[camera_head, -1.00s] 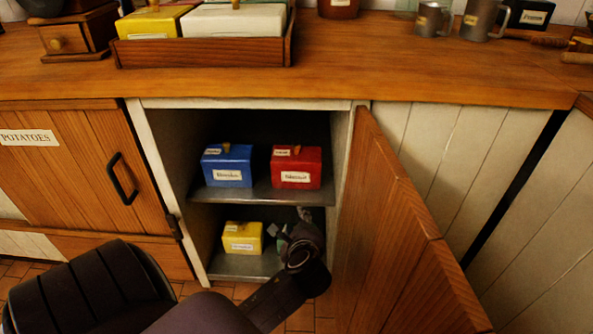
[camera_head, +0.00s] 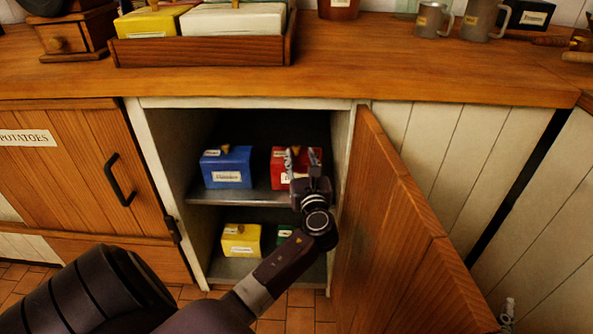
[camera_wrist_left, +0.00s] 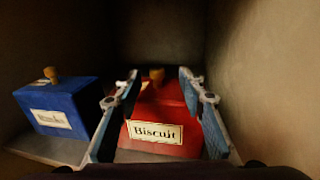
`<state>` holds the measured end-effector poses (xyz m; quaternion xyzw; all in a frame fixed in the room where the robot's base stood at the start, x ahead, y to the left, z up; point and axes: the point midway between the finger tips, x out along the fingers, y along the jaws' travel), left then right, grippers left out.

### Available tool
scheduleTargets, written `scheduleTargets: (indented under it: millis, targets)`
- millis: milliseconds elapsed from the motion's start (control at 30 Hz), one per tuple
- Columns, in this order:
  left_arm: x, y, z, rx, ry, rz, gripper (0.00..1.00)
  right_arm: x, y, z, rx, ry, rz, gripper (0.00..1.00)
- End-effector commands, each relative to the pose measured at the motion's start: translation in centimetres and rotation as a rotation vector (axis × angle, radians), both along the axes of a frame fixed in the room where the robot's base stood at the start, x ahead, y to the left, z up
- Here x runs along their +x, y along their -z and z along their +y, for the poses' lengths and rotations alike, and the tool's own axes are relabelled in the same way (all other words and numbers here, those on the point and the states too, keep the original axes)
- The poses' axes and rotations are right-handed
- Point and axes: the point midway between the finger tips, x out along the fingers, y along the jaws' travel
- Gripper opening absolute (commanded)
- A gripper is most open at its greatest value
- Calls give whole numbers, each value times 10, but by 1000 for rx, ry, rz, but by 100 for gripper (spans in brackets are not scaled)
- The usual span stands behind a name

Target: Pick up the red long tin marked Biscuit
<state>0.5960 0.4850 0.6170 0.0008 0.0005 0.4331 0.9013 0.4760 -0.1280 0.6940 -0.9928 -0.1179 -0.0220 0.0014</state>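The red long tin marked Biscuit (camera_wrist_left: 160,115) stands on the upper shelf of the open cupboard, with its label facing me in the left wrist view. In the head view the red tin (camera_head: 279,164) is partly hidden behind my left gripper (camera_head: 302,158). In the left wrist view my left gripper (camera_wrist_left: 160,112) is open, with one finger on each side of the tin's front. I cannot tell whether the fingers touch it. A small grey piece at the lower right edge of the head view looks like a fingertip of my right gripper (camera_head: 508,312).
A blue tin (camera_head: 227,167) stands left of the red one on the shelf (camera_head: 240,196). Below are a yellow tin (camera_head: 242,239) and a mostly hidden green tin (camera_head: 284,233). The open cupboard door (camera_head: 390,230) stands to the right.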

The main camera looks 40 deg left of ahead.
Motion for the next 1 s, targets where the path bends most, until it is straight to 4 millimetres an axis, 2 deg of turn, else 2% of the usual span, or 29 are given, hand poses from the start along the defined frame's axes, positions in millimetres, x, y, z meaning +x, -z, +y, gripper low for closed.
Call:
scheduleTargets:
  millis: [267,500,667,900,1000]
  targets:
    - [11,0,20,2,-1,-3,37,-6,-48,5,59,-13,-223,100]
    - [24,-1,36,1,-1,-2,37,-21,-88,6,111,-25,-410,100]
    - [27,-1,41,0,0,-1,37,-27,-99,6,126,-27,-464,100]
    - [27,-2,41,-1,0,-2,37,-27,-101,6,128,-27,-469,100]
    - [27,-2,41,-1,0,-2,27,-27,-101,6,128,-27,-469,100]
